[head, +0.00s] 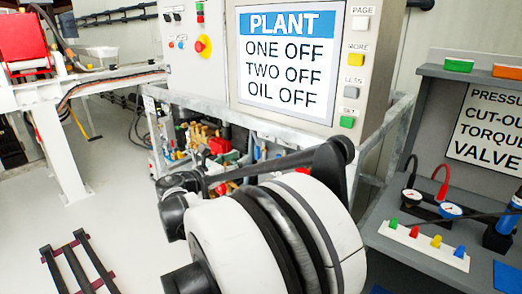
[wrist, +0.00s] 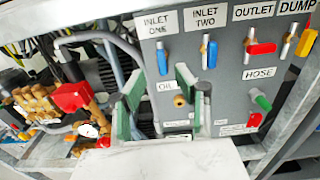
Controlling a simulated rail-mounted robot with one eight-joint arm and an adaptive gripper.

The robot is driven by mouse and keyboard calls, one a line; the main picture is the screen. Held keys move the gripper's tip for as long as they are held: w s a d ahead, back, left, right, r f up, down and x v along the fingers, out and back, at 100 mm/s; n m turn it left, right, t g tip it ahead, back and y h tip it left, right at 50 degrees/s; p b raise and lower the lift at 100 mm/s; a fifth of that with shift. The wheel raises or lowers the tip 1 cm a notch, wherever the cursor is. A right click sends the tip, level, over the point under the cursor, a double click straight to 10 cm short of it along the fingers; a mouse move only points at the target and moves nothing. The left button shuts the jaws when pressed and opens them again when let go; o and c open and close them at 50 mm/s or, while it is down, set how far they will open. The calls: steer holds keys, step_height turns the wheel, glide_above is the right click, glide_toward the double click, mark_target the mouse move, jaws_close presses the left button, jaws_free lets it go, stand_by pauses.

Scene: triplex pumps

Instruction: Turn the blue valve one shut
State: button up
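In the wrist view, blue valve one is the blue handle (wrist: 162,62) under the "INLET ONE" label on the grey panel (wrist: 225,85). It hangs roughly upright below its metal stem. A second blue handle (wrist: 212,54) sits to its right under "INLET TWO". My gripper (wrist: 160,78) is open, with its two green-and-grey fingers apart and nothing visible between them. The fingertips appear just below valve one in the picture; the gap in depth is hard to judge. In the head view my arm covers the panel area, and the gripper and valve cannot be made out.
Brass pump parts (wrist: 38,100) and a red block (wrist: 72,96) stand left. A metal frame (wrist: 285,110) edges the panel. The plant screen (head: 286,65) stands above.

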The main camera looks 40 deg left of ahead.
mark_target(256, 149)
steer(key=w, duration=0.3)
steer(key=w+b, duration=0.1)
steer(key=w, duration=0.5)
steer(key=shift+w+d+b, duration=0.25)
steer(key=shift+w+b, duration=0.05)
steer(key=shift+w, duration=0.1)
steer(key=shift+c, duration=0.5)
jaws_close()
